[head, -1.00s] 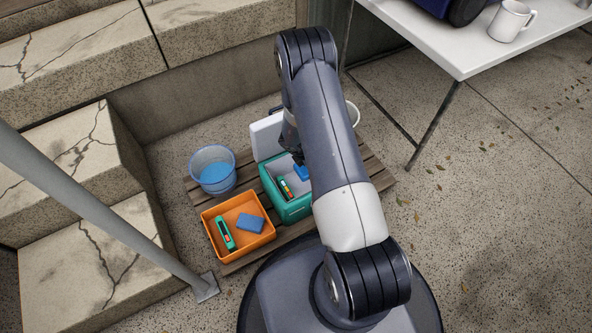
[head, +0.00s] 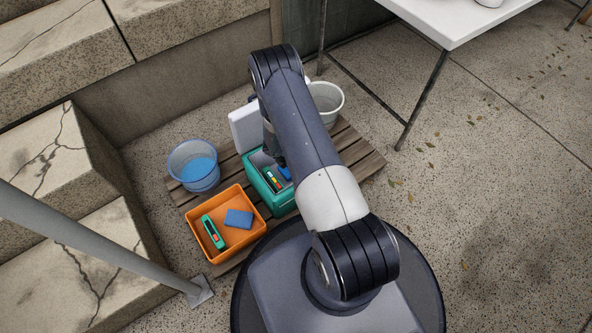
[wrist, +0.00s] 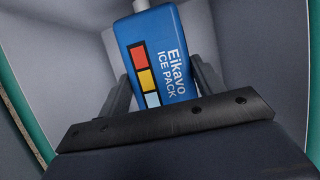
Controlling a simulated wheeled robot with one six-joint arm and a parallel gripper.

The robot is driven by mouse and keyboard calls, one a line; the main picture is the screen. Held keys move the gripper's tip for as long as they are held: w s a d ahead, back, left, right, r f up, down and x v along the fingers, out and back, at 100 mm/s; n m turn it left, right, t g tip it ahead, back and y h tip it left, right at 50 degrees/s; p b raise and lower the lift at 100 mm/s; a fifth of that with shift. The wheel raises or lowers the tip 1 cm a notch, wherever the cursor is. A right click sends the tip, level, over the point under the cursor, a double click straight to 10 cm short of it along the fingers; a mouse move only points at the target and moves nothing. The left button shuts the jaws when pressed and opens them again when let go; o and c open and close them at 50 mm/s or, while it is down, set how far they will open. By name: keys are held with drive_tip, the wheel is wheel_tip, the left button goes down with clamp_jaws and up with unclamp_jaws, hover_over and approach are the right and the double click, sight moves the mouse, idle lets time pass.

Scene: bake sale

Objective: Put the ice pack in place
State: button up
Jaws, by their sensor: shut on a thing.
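The blue ice pack (wrist: 165,55), with a white cap, white lettering and coloured squares, is between the two fingers of my gripper (wrist: 160,85), which is shut on it. In the wrist view, the grey inner walls of the teal cooler (wrist: 235,30) surround it. In the head view the ice pack (head: 286,172) shows as a small blue patch inside the cooler (head: 283,205), partly hidden by my arm. Whether it touches the cooler floor I cannot tell. A green pack with coloured squares (head: 271,179) lies in the cooler, left of the blue one.
The cooler's white lid (head: 245,127) stands open behind it. An orange bin (head: 237,253) holds a green item (head: 213,232) and a blue block (head: 239,219). A blue bucket (head: 194,168) and white bucket (head: 327,100) stand nearby on the wooden pallet (head: 362,158). A white table (head: 455,20) is at upper right.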

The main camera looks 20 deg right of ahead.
drive_tip(key=shift+f+b, duration=0.7)
drive_tip(key=shift+f, duration=1.45)
drive_tip(key=shift+f+b, duration=0.3)
drive_tip(key=shift+b, duration=0.1)
drive_tip(key=o, duration=1.2)
drive_tip(key=shift+r, duration=0.15)
drive_tip(key=shift+r+p, duration=0.2)
drive_tip(key=shift+p, duration=0.2)
drive_tip(key=p+v, duration=0.4)
drive_tip(key=v, duration=0.8)
drive_tip(key=shift+s, duration=0.1)
